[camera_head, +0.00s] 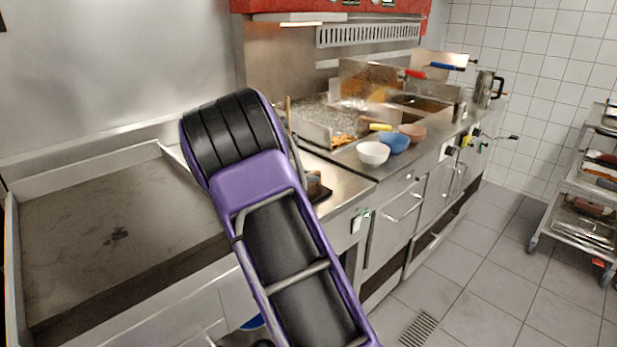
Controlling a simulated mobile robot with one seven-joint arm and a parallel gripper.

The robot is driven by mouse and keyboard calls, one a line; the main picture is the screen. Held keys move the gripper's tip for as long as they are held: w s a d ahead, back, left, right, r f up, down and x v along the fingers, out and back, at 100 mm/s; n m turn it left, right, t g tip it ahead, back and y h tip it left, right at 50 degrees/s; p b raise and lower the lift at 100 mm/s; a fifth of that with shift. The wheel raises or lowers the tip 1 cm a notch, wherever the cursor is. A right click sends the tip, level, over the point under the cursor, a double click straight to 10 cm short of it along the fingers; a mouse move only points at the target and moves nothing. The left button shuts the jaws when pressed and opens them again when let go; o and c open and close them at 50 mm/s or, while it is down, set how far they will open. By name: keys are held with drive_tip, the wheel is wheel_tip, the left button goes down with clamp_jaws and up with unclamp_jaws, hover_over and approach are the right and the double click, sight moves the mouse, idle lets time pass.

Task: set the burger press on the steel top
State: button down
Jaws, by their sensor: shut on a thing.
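My purple and black arm (265,190) fills the middle of the view and reaches over the front of the cooking line. My gripper is hidden behind it, so its jaws and anything in them do not show. The steel top (349,188) shows as a bare strip to the right of the arm, between the griddle and the bowls. A small dark thing with a brown part (316,188) shows at the arm's right edge, over this steel. It is partly covered, and I cannot tell whether it is the burger press or whether it touches the top.
A wide griddle (100,235) with raised edges lies at left. A white bowl (373,153), a blue bowl (394,143) and a brown bowl (412,132) stand right of the steel strip. Fryers (335,118) are behind. A wheeled rack (585,200) stands right; the tiled floor between is clear.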

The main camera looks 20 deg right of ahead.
drive_tip(key=shift+r, duration=0.1)
drive_tip(key=c, duration=0.8)
unclamp_jaws()
drive_tip(key=shift+f, duration=0.2)
drive_tip(key=shift+r, duration=0.1)
drive_tip(key=shift+a+r, duration=0.15)
drive_tip(key=shift+a, duration=0.1)
drive_tip(key=p+v, duration=0.1)
drive_tip(key=v, duration=1)
drive_tip(key=shift+s+a, duration=0.2)
drive_tip(key=shift+r, duration=0.15)
